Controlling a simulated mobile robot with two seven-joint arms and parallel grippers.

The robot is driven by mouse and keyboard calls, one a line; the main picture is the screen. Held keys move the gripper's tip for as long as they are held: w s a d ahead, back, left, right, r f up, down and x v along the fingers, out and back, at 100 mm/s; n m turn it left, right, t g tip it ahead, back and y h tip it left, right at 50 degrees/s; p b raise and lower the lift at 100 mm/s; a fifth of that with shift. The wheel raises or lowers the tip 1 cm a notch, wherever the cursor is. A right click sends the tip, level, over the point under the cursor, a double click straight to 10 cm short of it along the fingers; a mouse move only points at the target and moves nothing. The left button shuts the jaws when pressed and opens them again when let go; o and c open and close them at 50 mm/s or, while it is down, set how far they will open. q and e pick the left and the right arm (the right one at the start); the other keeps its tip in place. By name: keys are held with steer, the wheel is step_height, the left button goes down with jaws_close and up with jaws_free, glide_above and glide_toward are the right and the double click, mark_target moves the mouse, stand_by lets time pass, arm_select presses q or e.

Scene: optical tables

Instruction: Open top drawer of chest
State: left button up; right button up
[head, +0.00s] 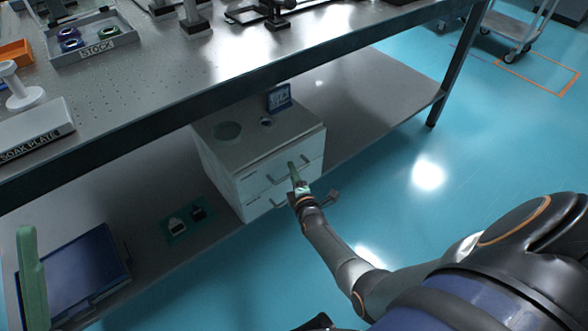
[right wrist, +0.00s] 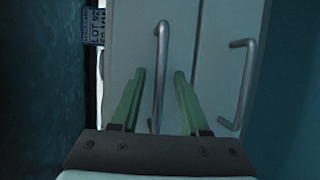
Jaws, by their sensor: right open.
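The white chest (head: 219,160) stands on the lower shelf of the table, with two drawers facing me. Both drawers look shut. The top drawer's bar handle (right wrist: 158,75) shows in the right wrist view between the two green fingers of my right gripper (right wrist: 159,72). The fingers are open, one on each side of the handle; I cannot tell whether either touches it. The bottom drawer's handle (right wrist: 241,85) is outside the fingers, to the right. In the head view my right gripper (head: 294,172) is at the drawer fronts. One green finger of my left gripper (head: 31,280) shows at the lower left.
A small blue labelled item (head: 279,97) stands on the chest's top. The tabletop edge (head: 200,120) overhangs the chest's back. A dark flat panel (head: 75,275) and a green board (head: 187,222) lie on the shelf to the left. The blue floor (head: 400,170) at right is clear.

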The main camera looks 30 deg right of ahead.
steer(key=shift+w+f, duration=0.1)
steer(key=shift+w, duration=0.15)
jaws_close()
stand_by(0.3)
steer(key=shift+d, duration=0.1)
stand_by(0.9)
